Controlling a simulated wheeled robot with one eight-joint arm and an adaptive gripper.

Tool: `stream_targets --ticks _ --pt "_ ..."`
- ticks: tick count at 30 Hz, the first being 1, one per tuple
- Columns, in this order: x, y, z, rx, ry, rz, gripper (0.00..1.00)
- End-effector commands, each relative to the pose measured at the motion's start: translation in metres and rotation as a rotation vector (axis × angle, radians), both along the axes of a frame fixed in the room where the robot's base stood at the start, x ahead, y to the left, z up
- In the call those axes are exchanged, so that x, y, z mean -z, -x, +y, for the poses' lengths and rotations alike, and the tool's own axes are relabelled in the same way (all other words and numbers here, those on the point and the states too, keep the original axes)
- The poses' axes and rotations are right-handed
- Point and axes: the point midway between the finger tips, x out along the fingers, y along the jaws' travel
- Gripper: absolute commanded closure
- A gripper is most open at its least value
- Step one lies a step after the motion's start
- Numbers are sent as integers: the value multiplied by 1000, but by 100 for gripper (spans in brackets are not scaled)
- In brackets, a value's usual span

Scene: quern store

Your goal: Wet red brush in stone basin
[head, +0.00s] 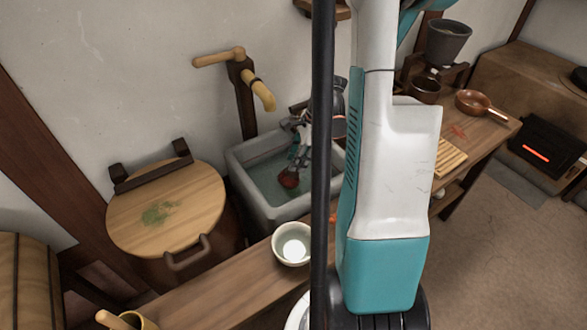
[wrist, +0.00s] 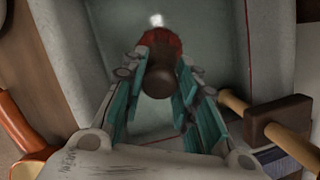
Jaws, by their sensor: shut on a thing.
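The stone basin (head: 255,205) is a grey trough with greenish water in it, standing below a wooden spout. My gripper (head: 299,152) is over the basin, pointing down. It is shut on the red brush (head: 289,178), whose dark red head is low in the basin, at or close to the water; I cannot tell how deep it sits. In the wrist view the brush (wrist: 160,78) shows a brown rounded end between my fingers (wrist: 160,85), with red behind it. The basin's wall (wrist: 82,60) surrounds it there. My arm hides the basin's right side in the head view.
A wooden spout (head: 262,92) rises behind the basin. A round lidded tub (head: 190,205) with green bits on its lid stands left. A white bowl (head: 291,244) sits on the bench (head: 215,290) in front. A copper pan (head: 474,103) and slatted board (head: 450,158) are at right.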

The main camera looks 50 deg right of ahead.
Motion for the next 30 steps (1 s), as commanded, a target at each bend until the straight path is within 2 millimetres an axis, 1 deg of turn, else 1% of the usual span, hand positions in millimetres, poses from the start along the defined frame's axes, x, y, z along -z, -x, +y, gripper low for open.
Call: stream_targets --ticks 30 --pt "-74 0 0 0 0 0 92"
